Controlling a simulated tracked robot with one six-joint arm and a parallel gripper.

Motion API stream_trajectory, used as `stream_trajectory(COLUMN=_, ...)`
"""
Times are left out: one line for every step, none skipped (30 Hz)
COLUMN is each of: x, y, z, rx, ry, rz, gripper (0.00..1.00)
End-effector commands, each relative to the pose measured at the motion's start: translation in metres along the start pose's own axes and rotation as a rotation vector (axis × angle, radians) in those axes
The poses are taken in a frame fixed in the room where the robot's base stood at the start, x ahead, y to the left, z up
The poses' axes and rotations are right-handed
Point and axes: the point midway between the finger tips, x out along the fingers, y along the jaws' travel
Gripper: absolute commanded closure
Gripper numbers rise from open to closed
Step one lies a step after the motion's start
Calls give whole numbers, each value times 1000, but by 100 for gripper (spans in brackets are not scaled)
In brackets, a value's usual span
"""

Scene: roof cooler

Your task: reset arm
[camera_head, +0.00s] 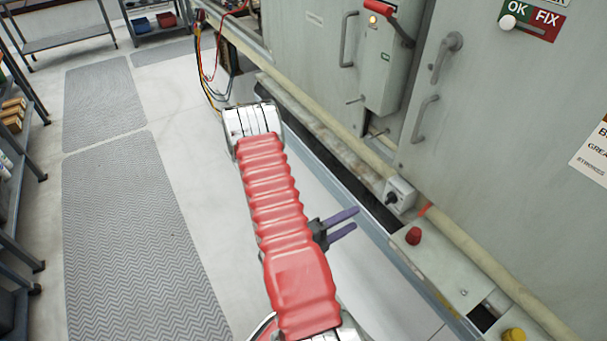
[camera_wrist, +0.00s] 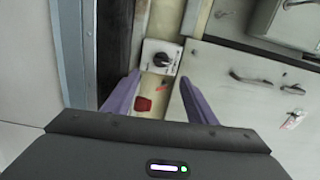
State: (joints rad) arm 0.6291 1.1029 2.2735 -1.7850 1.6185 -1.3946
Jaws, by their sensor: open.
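My gripper (camera_head: 345,223) shows in the head view as two purple fingers sticking out to the right from behind my red-sleeved arm. The fingers are apart with nothing between them. In the wrist view the gripper (camera_wrist: 160,100) is also open and empty, its two purple fingers on either side of a view of the cooler's lower ledge. A rotary switch box (camera_head: 399,194) with a black knob sits on the ledge, and it also shows ahead of the fingers in the wrist view (camera_wrist: 160,58). A red button (camera_head: 413,236) is on the ledge, seen between the fingers in the wrist view (camera_wrist: 143,104).
The grey cooler cabinet (camera_head: 500,130) with handles fills the right side. A box with a red lever (camera_head: 392,60) is on it. A yellow button (camera_head: 514,335) and a square opening (camera_head: 484,317) are on the ledge. Shelves (camera_head: 20,220) stand left; the matted floor (camera_head: 130,230) between is clear.

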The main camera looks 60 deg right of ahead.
Motion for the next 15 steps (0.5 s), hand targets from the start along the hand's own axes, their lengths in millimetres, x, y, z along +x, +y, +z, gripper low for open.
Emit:
stream_trajectory(x=0, y=0, z=0, rx=0, ry=0, rz=0, gripper=48)
stream_trajectory(x=0, y=0, z=0, rx=0, ry=0, rz=0, gripper=48)
stream_trajectory(x=0, y=0, z=0, rx=0, ry=0, rz=0, gripper=48)
stream_trajectory(x=0, y=0, z=0, rx=0, ry=0, rz=0, gripper=48)
stream_trajectory(x=0, y=0, z=0, rx=0, ry=0, rz=0, gripper=48)
stream_trajectory(x=0, y=0, z=0, rx=0, ry=0, rz=0, gripper=48)
stream_trajectory(x=0, y=0, z=0, rx=0, ry=0, rz=0, gripper=48)
stream_trajectory(x=0, y=0, z=0, rx=0, ry=0, rz=0, gripper=48)
stream_trajectory(x=0, y=0, z=0, rx=2, ry=0, rz=0, gripper=48)
stream_trajectory(x=0, y=0, z=0, rx=6, ry=0, rz=0, gripper=48)
stream_trajectory(x=0, y=0, z=0, rx=12, ry=0, rz=0, gripper=48)
stream_trajectory(x=0, y=0, z=0, rx=24, ry=0, rz=1, gripper=48)
stream_trajectory(x=0, y=1, z=0, rx=36, ry=0, rz=3, gripper=48)
stream_trajectory(x=0, y=2, z=0, rx=53, ry=1, rz=7, gripper=48)
stream_trajectory(x=0, y=4, z=-1, rx=78, ry=6, rz=14, gripper=48)
